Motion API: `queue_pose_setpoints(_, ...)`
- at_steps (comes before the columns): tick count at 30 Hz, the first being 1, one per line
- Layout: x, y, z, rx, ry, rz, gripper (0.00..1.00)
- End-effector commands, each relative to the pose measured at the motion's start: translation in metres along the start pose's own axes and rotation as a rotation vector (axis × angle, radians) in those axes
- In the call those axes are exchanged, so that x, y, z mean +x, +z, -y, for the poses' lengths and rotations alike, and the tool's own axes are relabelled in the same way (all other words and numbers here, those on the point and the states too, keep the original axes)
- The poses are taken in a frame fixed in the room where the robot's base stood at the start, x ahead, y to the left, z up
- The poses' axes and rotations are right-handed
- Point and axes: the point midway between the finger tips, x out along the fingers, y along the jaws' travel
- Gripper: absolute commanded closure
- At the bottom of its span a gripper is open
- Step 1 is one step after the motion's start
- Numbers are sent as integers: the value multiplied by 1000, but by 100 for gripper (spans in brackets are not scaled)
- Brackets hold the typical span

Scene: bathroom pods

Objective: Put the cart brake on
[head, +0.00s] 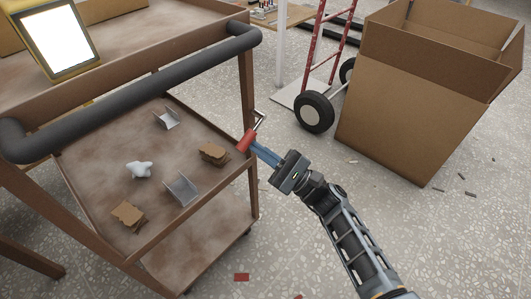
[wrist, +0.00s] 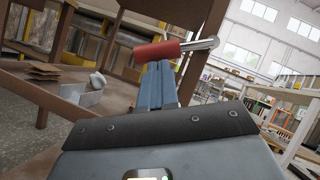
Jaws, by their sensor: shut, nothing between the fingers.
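The brown cart (head: 110,82) stands at the left with a dark padded push bar (head: 190,70). Its brake lever, a red grip (head: 244,140) on a bare metal rod (head: 260,121), sticks out by the right corner post. My gripper (head: 254,148) is shut and empty, its blue fingertips right at the red grip. In the wrist view the red grip (wrist: 157,51) lies crosswise just beyond the tips of my shut fingers (wrist: 157,66). I cannot tell whether they touch it.
The cart's middle shelf holds brown stacked pieces (head: 213,154), grey brackets (head: 181,190) and a white lump (head: 138,170). A lit tablet (head: 58,37) stands on top. A red hand truck (head: 314,111) and an open cardboard box (head: 410,100) stand at the right. Floor between is mostly clear.

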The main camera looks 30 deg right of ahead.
Motion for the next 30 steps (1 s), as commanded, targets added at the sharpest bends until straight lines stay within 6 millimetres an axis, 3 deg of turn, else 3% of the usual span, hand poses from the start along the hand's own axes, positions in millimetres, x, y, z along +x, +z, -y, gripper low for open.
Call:
queue_pose_setpoints(21,15,18,-5,-1,3,7,100)
queue_pose_setpoints(30,6,4,-12,1,3,4,100)
